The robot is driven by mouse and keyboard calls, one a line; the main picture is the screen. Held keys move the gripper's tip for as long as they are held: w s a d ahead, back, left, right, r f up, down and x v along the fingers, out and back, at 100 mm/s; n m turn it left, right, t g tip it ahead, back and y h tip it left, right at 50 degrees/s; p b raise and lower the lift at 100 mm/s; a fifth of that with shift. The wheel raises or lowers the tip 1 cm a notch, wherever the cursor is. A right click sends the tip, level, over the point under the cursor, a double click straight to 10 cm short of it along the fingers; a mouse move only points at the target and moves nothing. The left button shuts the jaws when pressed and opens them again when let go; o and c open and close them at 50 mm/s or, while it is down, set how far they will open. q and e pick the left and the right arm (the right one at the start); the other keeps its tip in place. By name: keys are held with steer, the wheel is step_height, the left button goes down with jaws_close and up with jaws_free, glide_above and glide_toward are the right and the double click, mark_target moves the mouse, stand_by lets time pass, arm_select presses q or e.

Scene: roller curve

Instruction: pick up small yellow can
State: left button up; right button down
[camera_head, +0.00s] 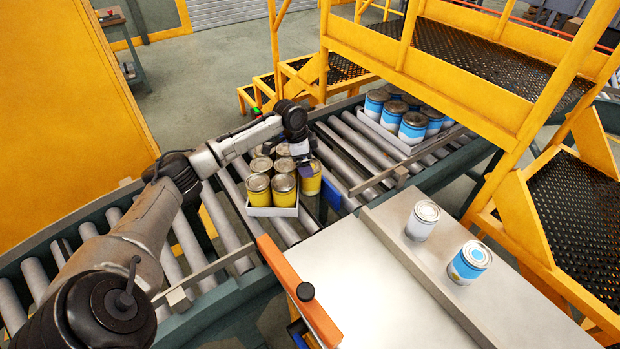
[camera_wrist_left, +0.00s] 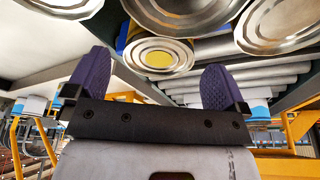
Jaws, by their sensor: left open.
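Several yellow cans with metal lids stand close together in a white tray (camera_head: 272,211) on the roller conveyor. One yellow can (camera_head: 311,184) stands at the right side of the group, just below my left gripper (camera_head: 303,152). I cannot tell a clear size difference between the cans. In the left wrist view my left gripper (camera_wrist_left: 157,84) is open, with two purple fingers apart and nothing gripped. A round metal can end (camera_wrist_left: 158,57) with a yellow centre shows between and beyond the fingers. Larger can ends are cut off at the top edge. My right gripper is not in view.
Another white tray (camera_head: 385,137) of blue-and-white cans stands farther along the rollers. A white can (camera_head: 422,221) and a blue-and-white can (camera_head: 468,263) stand on the grey bench (camera_head: 430,305). Yellow stairs and railings (camera_head: 500,110) bound the right side.

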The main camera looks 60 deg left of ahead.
mark_target(309, 187)
arm_select(q)
steer(key=x, duration=0.5)
steer(key=shift+d, duration=0.1)
steer(key=c, duration=0.9)
steer(key=shift+r, duration=0.1)
steer(key=shift+c, duration=0.4)
steer(key=shift+r, duration=0.1)
